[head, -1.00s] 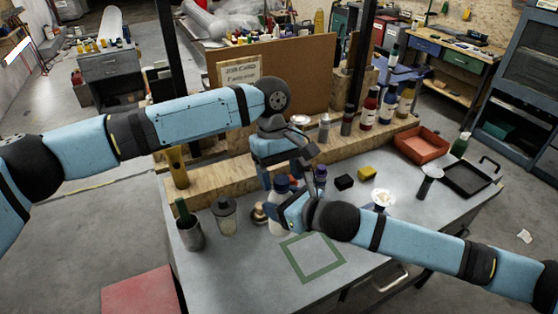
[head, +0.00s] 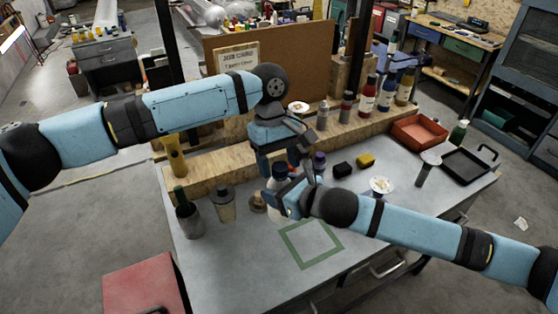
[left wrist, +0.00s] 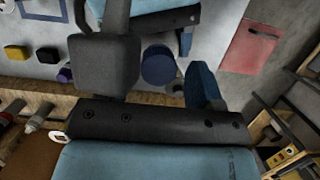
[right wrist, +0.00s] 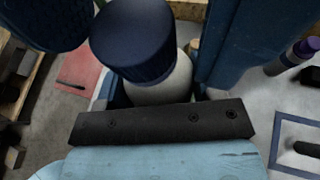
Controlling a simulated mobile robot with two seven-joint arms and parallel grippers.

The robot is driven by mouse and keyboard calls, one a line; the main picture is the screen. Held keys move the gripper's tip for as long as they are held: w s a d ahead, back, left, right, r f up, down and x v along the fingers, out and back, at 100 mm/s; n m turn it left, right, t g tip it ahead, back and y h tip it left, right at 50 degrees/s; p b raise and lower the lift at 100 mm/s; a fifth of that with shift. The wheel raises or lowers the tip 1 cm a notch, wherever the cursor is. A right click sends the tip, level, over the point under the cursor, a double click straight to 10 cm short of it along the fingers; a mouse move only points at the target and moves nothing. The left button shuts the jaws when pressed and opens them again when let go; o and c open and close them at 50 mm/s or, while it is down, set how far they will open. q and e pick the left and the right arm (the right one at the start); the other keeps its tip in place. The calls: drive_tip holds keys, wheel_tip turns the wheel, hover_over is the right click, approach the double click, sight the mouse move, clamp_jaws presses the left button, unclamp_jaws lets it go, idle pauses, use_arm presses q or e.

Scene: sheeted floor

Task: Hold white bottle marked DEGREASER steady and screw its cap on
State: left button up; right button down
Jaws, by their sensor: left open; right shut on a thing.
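The white bottle (right wrist: 165,85) stands upright between the fingers of my right gripper (right wrist: 150,60), which is shut on its body. A dark blue cap (right wrist: 135,40) sits on top of the bottle; I cannot tell how tightly it is seated. In the left wrist view the cap (left wrist: 158,65) lies between the spread fingers of my left gripper (left wrist: 160,78), which is open, with gaps beside it. In the head view the bottle (head: 271,207) is partly hidden by both grippers, the left one above and the right one at its right side. Its marking is not readable.
A green square outline (head: 310,243) lies in front on the grey table. A purple-capped bottle (head: 319,161), a black block (head: 343,169) and a yellow block (head: 366,160) are close behind and right. Jars (head: 224,205) stand left. The table front is clear.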

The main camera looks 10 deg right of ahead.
use_arm(q)
drive_tip(key=shift+r, duration=0.1)
drive_tip(key=shift+r, duration=2.25)
drive_tip(key=o, duration=0.5)
drive_tip(key=shift+d, duration=0.15)
drive_tip(key=shift+c, duration=0.2)
drive_tip(key=shift+o, duration=0.5)
drive_tip(key=shift+s+d, duration=0.1)
drive_tip(key=shift+s, duration=0.1)
drive_tip(key=shift+r, duration=0.1)
drive_tip(key=v, duration=1.2)
drive_tip(key=shift+w+a, duration=0.3)
drive_tip(key=shift+a, duration=0.1)
drive_tip(key=shift+f, duration=0.2)
